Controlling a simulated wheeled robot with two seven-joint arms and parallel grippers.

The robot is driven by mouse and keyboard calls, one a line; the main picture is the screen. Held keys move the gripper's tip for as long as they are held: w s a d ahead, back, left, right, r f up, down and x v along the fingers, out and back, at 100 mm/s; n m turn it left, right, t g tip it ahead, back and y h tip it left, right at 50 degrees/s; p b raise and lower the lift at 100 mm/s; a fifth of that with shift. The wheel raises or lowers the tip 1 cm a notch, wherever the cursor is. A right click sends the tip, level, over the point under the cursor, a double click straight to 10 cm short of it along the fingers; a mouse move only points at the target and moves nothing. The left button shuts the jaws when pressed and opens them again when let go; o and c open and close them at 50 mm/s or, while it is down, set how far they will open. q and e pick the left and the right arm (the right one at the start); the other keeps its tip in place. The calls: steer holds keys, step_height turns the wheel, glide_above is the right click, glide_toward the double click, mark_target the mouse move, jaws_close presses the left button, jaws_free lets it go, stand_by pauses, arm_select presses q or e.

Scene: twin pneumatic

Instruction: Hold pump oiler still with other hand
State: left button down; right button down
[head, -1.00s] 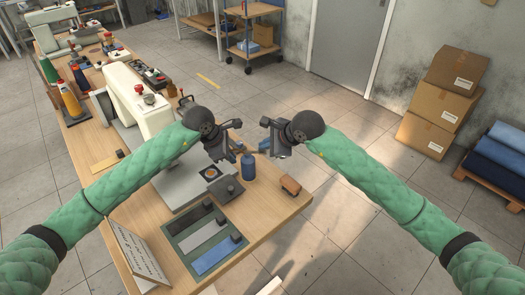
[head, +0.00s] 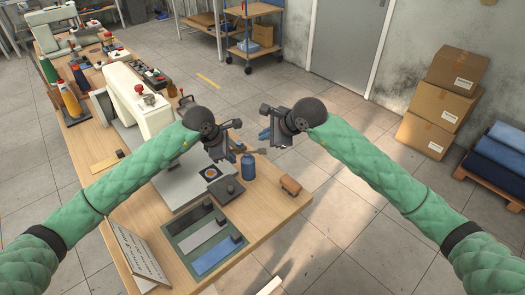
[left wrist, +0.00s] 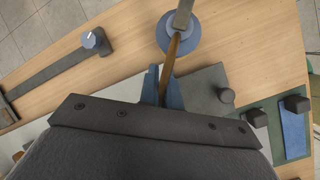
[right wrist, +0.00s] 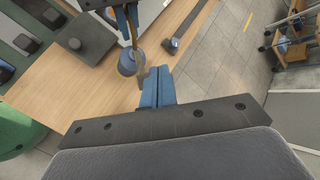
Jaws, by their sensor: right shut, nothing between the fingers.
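The pump oiler (head: 248,166) is a small blue bottle standing upright near the table's right edge. In the left wrist view its round blue body (left wrist: 180,36) shows with a thin brown spout running down between my left fingers. My left gripper (left wrist: 163,82) is shut on that spout. In the right wrist view the oiler (right wrist: 128,64) stands beyond my right fingertips, with the left fingers at its spout. My right gripper (right wrist: 158,82) is shut and empty, apart from the oiler. In the head view it hangs up and right of the oiler (head: 266,135).
A sewing machine (head: 140,110) stands behind my left arm. A sign (head: 138,255) stands at the front. Open floor lies right of the table.

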steer(key=shift+r, duration=1.05)
arm_select(q)
steer(key=c, duration=1.5)
jaws_free()
